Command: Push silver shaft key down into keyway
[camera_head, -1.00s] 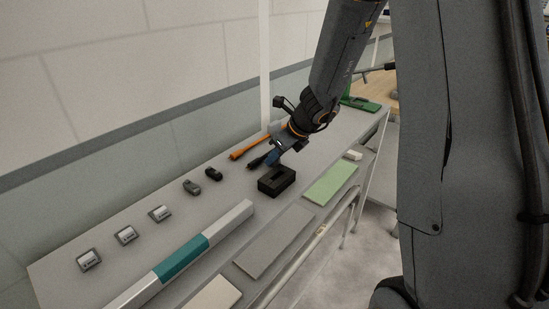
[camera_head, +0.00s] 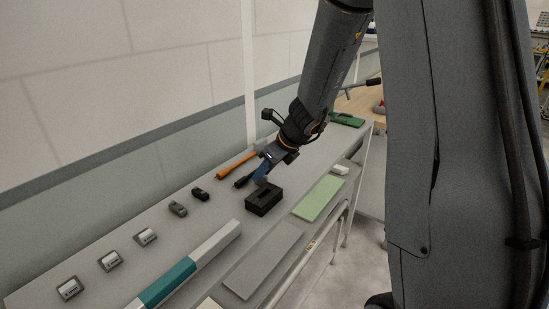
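My gripper (camera_head: 262,180) points down from the end of my arm, just above and behind the black block (camera_head: 263,201) on the grey bench. The block has a recess in its top. The gripper's fingertips are small and dark here, so I cannot tell whether they are open or shut. I cannot make out the silver shaft key. The keyway is not clear at this size; the recess in the block's top is partly in view.
An orange-handled tool (camera_head: 236,165) lies behind the gripper. Small dark parts (camera_head: 178,208) and several grey pieces (camera_head: 109,261) line the back left. A teal and white bar (camera_head: 168,283), a grey mat (camera_head: 264,258) and a green mat (camera_head: 320,198) lie in front. A white block (camera_head: 340,169) sits at right.

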